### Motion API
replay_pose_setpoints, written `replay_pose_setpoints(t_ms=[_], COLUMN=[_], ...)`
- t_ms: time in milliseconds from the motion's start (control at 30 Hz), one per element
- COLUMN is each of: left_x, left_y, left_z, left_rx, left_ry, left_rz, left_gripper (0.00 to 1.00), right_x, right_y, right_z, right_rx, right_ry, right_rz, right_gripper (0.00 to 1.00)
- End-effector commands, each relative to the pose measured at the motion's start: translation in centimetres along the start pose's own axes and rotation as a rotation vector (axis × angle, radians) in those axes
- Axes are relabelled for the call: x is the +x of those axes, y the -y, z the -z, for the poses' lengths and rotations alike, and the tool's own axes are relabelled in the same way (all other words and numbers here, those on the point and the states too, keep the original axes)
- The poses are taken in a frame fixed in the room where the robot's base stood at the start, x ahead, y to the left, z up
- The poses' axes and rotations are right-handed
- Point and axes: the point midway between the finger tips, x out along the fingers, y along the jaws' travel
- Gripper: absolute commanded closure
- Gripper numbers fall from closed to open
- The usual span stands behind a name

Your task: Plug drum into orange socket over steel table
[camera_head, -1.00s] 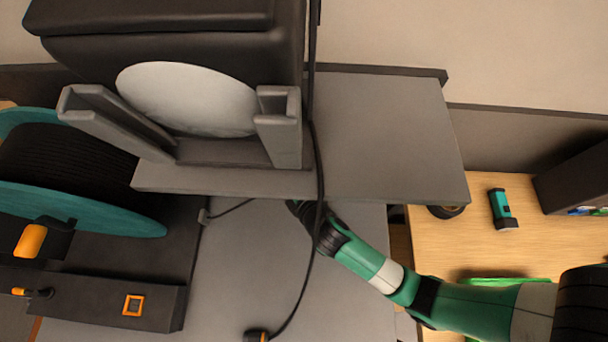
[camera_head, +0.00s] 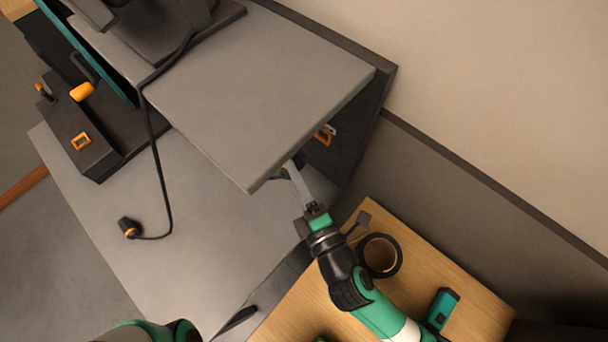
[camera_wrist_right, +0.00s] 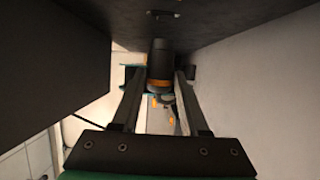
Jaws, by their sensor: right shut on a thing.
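My right gripper (camera_head: 294,170) reaches under the right end of the raised grey shelf, its tips partly hidden by the shelf edge. In the right wrist view it is shut on a dark plug (camera_wrist_right: 160,62) with an orange ring, held between both fingers. An orange-framed socket (camera_head: 324,134) is on the dark panel under the shelf, above and right of the fingertips, apart from them. The drum (camera_head: 70,40), with a teal flange, stands at the upper left, largely cut off. The steel table (camera_head: 205,235) lies below the shelf. My left gripper is out of view.
A second black plug with an orange ring (camera_head: 128,228) lies on the table, its cable running up to the shelf (camera_head: 260,85). The drum's base has another orange-framed socket (camera_head: 81,141). A tape roll (camera_head: 380,256) and teal item (camera_head: 442,308) are on the wooden surface.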

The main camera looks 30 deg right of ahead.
Motion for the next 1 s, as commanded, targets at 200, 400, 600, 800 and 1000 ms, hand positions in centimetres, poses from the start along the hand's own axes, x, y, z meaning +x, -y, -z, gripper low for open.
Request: replay_pose_setpoints(t_ms=[200,400,600,800,1000], left_x=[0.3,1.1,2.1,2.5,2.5], left_y=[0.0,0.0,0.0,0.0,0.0], left_z=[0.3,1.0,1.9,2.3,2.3], left_rx=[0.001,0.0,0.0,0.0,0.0], left_ry=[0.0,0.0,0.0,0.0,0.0], left_rz=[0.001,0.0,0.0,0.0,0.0], left_gripper=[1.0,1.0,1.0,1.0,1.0], right_x=[0.2,0.9,1.7,2.1,2.2], right_y=[-0.2,-0.3,-0.4,-0.1,0.0], right_z=[-0.4,-2.1,-3.9,-5.0,-5.1], right_rx=[0.0,-0.001,-0.002,0.0,0.0], right_ry=[0.0,0.002,0.002,0.0,0.0], right_rz=[0.0,0.002,0.003,0.001,0.0], right_gripper=[1.0,1.0,1.0,1.0,1.0])
